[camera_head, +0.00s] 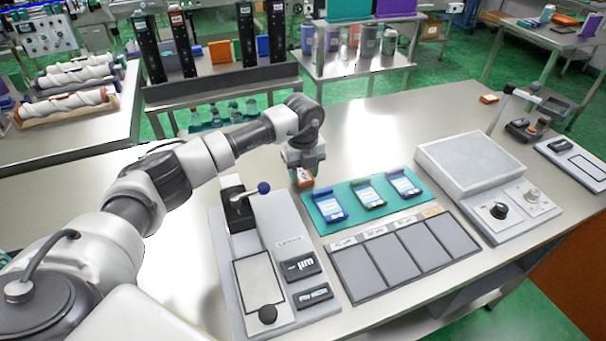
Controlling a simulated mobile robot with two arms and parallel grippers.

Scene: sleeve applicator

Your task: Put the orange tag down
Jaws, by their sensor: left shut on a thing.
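My left arm comes in from the left, and its gripper (304,172) points down over the metal table, just behind the left end of the green mat. The gripper is shut on the orange tag (305,178), whose lower part shows below the fingers. I cannot tell whether the tag touches the table. My right gripper is not in view.
The green mat (332,191) holds three tags with white labels. In front lies a grey board with several panels (392,257). The sleeve applicator (277,222) with its blue-knobbed lever stands left. A white-topped box (470,160) stands right. The table behind the mat is clear.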

